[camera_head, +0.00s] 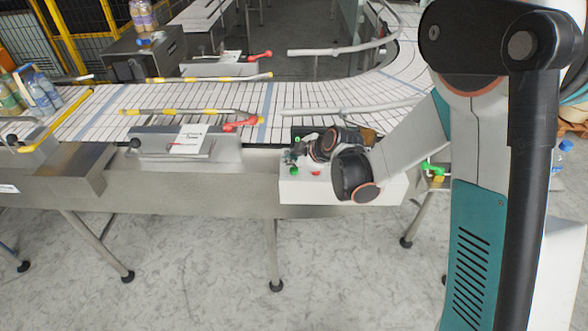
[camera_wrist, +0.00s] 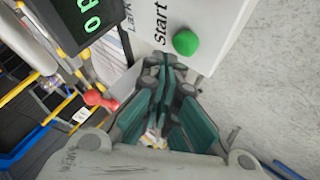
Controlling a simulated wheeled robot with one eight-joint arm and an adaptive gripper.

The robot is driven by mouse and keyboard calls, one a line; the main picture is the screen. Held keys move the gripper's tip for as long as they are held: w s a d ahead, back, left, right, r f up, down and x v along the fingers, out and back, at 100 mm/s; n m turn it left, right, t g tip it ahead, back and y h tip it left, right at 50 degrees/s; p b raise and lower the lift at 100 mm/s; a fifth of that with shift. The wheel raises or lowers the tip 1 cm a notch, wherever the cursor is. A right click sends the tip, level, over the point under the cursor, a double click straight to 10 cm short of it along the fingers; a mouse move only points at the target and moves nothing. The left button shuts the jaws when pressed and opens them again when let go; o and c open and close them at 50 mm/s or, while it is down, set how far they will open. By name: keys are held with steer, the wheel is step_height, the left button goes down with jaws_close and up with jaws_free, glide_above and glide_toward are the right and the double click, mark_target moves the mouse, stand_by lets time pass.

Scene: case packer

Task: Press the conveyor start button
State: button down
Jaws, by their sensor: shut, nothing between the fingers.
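The green start button (camera_wrist: 186,42) sits on the white control box in the wrist view, beside the printed word "Start". It also shows in the head view (camera_head: 294,171), near the left end of the white control box (camera_head: 335,190). A red button (camera_head: 316,172) is to its right on the same box. My gripper (camera_wrist: 168,72) is shut and empty, its fingertips close to the green button and just below it in the wrist view. I cannot tell whether they touch the box. In the head view my gripper (camera_head: 293,157) is by the green button, partly hidden by my wrist.
A dark display with green characters (camera_wrist: 88,18) stands beside the button. A red-knobbed rail clamp (camera_wrist: 98,98) is left of my gripper. The white conveyor (camera_head: 90,110) with guide rails runs behind the box. Open floor lies in front.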

mark_target(292, 170)
steer(key=shift+f, duration=0.1)
stand_by(0.3)
steer(key=shift+f+b, duration=0.35)
steer(key=shift+b, duration=0.25)
steer(key=shift+f+b, duration=0.5)
steer(key=shift+b, duration=0.1)
stand_by(0.6)
steer(key=shift+r, duration=0.1)
steer(key=shift+r+p, duration=0.5)
steer(key=shift+r, duration=0.35)
steer(key=shift+r+p, duration=1.4)
steer(key=shift+r, duration=1.15)
